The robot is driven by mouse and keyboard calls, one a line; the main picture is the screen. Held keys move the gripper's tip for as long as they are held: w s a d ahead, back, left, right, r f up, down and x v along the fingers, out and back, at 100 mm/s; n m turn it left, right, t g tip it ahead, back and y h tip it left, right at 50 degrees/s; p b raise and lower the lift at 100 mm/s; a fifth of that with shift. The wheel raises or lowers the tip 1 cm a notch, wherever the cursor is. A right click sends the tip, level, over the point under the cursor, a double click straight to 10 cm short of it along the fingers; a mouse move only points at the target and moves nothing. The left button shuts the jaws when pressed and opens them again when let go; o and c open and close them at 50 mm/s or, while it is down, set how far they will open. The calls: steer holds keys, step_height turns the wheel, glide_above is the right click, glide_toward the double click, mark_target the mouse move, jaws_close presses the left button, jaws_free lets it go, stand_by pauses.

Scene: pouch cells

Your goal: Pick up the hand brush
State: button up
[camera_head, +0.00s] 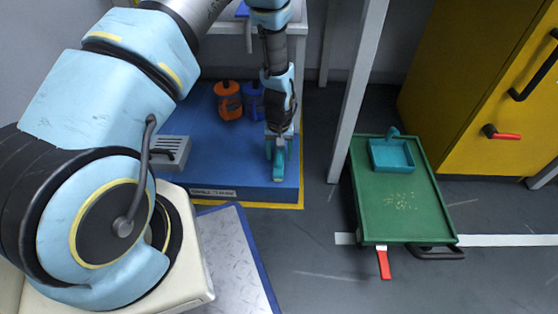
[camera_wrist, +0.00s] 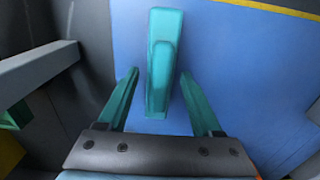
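The hand brush (camera_wrist: 164,50) is a long teal piece in the wrist view, above the blue platform. It runs away from my gripper, with its near end between the two fingers. My gripper (camera_wrist: 159,76) is open, with one teal finger on each side of the brush and a visible gap to both. In the head view my gripper (camera_head: 279,147) points down over the front right part of the platform. The teal brush (camera_head: 278,172) shows just below it, partly hidden by the fingers.
The blue platform (camera_head: 230,165) has a yellow edge and carries an orange container (camera_head: 228,99), a blue container (camera_head: 252,100) and a grey box (camera_head: 170,152). A pale post (camera_head: 355,95) stands right of my gripper. A green cart (camera_head: 400,215) holds a teal dustpan (camera_head: 392,155). A yellow cabinet (camera_head: 470,80) stands behind.

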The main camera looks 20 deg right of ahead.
mark_target(279, 153)
jaws_close()
stand_by(0.3)
step_height(279, 153, up, 10)
steer(key=p, duration=0.4)
stand_by(0.4)
